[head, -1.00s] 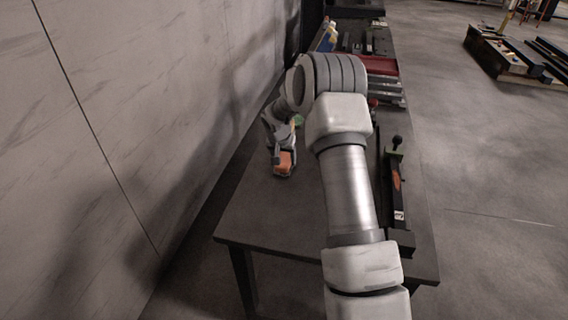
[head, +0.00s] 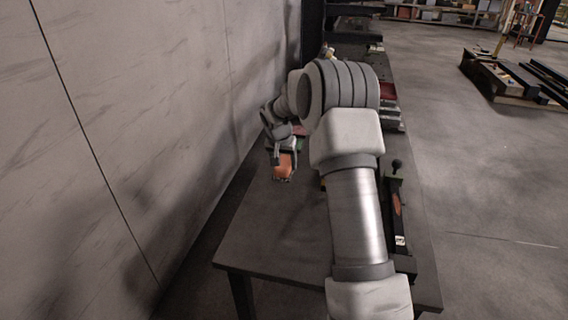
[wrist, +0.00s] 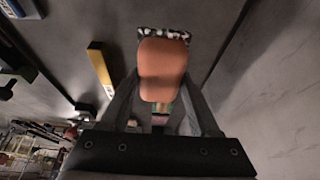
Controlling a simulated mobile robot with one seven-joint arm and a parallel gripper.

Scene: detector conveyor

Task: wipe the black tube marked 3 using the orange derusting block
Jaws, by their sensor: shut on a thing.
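The orange derusting block (head: 284,167) is in my gripper (head: 283,153), above the left side of the dark table. In the wrist view the block (wrist: 162,68) is between the two fingers of my gripper (wrist: 160,90), with a speckled black-and-white strip along its far edge. The gripper is shut on it. I cannot make out a black tube marked 3 in either view. A black bar-like fixture (head: 396,205) with a ball knob, an orange patch and a white label lies along the table's right edge; its label is too small to read.
The table (head: 280,235) is bare at its near left. A pale wall (head: 120,130) runs along its left side. My arm hides much of the table's middle. The wrist view shows a yellow bar (wrist: 101,72). Red trays (head: 388,92) sit farther back.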

